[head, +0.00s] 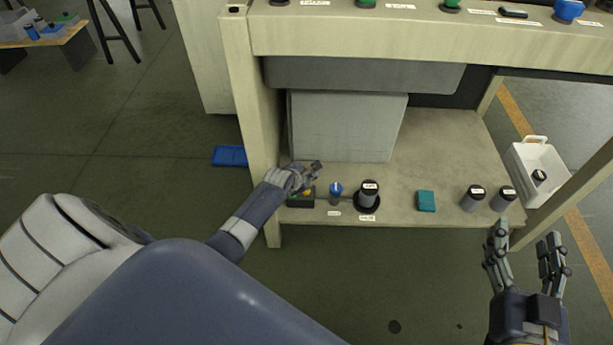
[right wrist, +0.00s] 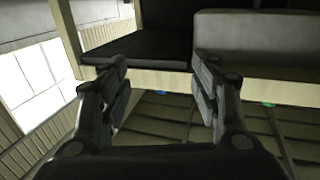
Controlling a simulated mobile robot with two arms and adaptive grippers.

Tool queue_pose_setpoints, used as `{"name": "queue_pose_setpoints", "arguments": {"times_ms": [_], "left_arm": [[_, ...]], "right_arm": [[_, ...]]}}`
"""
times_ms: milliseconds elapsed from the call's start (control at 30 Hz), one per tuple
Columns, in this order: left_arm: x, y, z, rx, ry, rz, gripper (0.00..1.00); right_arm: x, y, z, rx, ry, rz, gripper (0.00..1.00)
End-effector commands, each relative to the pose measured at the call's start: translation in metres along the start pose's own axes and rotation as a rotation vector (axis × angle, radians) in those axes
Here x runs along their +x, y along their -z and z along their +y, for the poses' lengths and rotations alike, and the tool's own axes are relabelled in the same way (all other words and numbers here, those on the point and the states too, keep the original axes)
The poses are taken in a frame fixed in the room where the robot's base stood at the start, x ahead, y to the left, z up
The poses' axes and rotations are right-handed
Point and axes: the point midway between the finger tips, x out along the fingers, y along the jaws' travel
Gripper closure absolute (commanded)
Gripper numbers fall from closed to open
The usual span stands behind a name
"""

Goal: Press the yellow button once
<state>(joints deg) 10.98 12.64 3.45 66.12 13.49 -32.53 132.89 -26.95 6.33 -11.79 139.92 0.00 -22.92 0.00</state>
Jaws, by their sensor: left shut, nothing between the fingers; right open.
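A dark button box (head: 300,202) sits at the left front of the lower shelf. A small yellow button (head: 307,194) shows on its top, partly hidden by my left gripper. My left gripper (head: 314,168) is shut and empty, just above and behind the box. I cannot tell whether it touches a button. My right gripper (head: 526,233) is open and empty, in front of the shelf's right end. Its two spread fingers also show in the right wrist view (right wrist: 160,75), with nothing between them.
The shelf (head: 440,150) also holds a blue-topped knob (head: 336,189), a dark cylinder on a round base (head: 369,194), a teal block (head: 426,201) and two dark jars (head: 473,198). A grey box (head: 345,125) stands behind.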

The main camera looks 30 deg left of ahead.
Motion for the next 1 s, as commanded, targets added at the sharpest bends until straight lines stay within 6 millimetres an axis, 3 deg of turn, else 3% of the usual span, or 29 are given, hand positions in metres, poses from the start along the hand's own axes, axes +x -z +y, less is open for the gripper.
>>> {"name": "queue_pose_setpoints", "arguments": {"times_ms": [700,1000], "left_arm": [[-0.009,-0.007,0.006,-0.001,0.001,0.0,1.0],[-0.009,-0.007,0.007,-0.001,0.0,0.0,1.0]], "right_arm": [[-0.022,-0.067,0.009,-0.003,-0.021,-0.357,0.42],[-0.025,-0.073,0.01,-0.003,-0.023,-0.381,0.42]]}}
